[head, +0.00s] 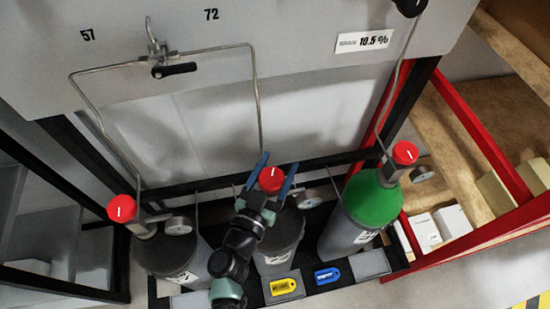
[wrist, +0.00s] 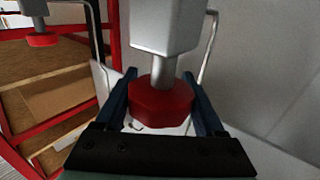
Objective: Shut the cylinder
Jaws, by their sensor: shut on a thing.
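Three gas cylinders stand in a row in the head view. The left cylinder (head: 172,254) and the middle cylinder (head: 284,236) have dark shoulders; the right cylinder (head: 372,203) has a green shoulder. Each has a red valve knob on top: left knob (head: 121,208), middle knob (head: 271,179), right knob (head: 405,153). My gripper (head: 269,176) is at the middle knob, with one blue finger on each side. In the wrist view the red knob (wrist: 161,103) sits between the fingers, below a grey valve body (wrist: 165,25). The gripper is shut on this knob. My arm hides part of the middle cylinder.
A black lever (head: 174,70) sits on the panel (head: 270,40), with thin pipes running down towards the cylinders. Pressure gauges (head: 178,225) stand beside the knobs. A yellow tag (head: 283,287) and a blue tag (head: 327,276) lie in front. A red frame (head: 480,140) and wooden shelves are at right.

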